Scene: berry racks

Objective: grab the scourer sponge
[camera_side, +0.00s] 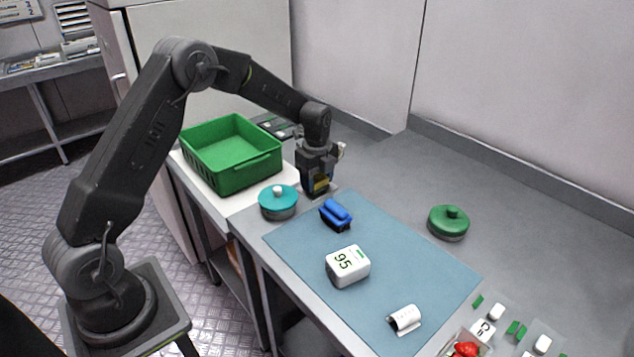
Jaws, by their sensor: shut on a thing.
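My gripper (316,189) points down at the far end of the work area, just beyond the blue mat and to the right of the green crate. It is shut on a small yellow thing, which looks like the scourer sponge (321,184). Only a yellow patch shows between the dark fingers; the rest is hidden. I cannot tell whether the sponge touches the counter.
A green crate (258,176) stands left of my gripper. A teal lidded pot (278,204) and a blue object (336,215) are close by. A white box (348,266) and white curled piece (404,319) lie on the blue mat (410,262). A green lidded pot (448,223) stands right.

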